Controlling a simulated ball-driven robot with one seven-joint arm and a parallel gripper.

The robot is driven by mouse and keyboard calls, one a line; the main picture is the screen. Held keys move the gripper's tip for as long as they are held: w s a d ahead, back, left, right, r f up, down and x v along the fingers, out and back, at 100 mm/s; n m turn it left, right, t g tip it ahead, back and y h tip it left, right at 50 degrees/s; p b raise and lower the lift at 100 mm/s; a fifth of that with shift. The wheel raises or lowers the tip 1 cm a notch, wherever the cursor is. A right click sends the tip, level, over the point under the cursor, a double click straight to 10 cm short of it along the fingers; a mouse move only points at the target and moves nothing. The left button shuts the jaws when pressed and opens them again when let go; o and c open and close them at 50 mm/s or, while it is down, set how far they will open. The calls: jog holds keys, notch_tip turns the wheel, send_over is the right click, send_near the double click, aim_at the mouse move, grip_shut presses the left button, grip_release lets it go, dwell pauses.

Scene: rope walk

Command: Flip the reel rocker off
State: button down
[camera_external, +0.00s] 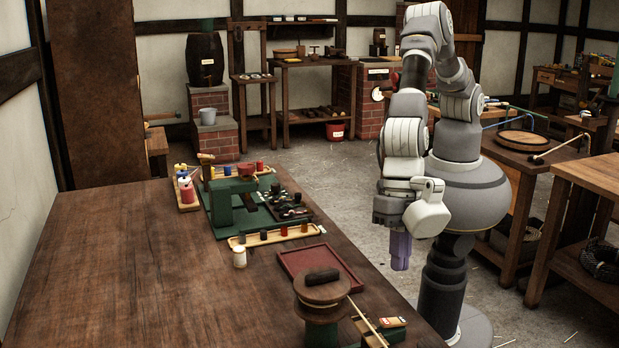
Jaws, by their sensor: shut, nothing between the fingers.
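A wooden reel (323,291) with a dark block on top stands at the near right edge of the long brown table. Just right of it is a small box (392,322) with red and white marks on top, which may carry the reel rocker. Its rocker position is too small to tell. My gripper (400,264), with purple fingers, is shut and empty. It points down beyond the table's right edge, above and apart from the box and the reel in the picture.
A red tray (319,269) lies behind the reel. A green stand (232,205) and trays of small coloured spools sit farther back. A white cup (239,257) stands near them. The table's left part is clear. A side table (580,175) is at the right.

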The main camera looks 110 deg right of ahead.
jog(key=v, duration=0.4)
jog(key=shift+s+p, duration=0.3)
jog(key=shift+p, duration=0.1)
jog(key=shift+w+r, duration=0.1)
jog(key=shift+r, duration=0.05)
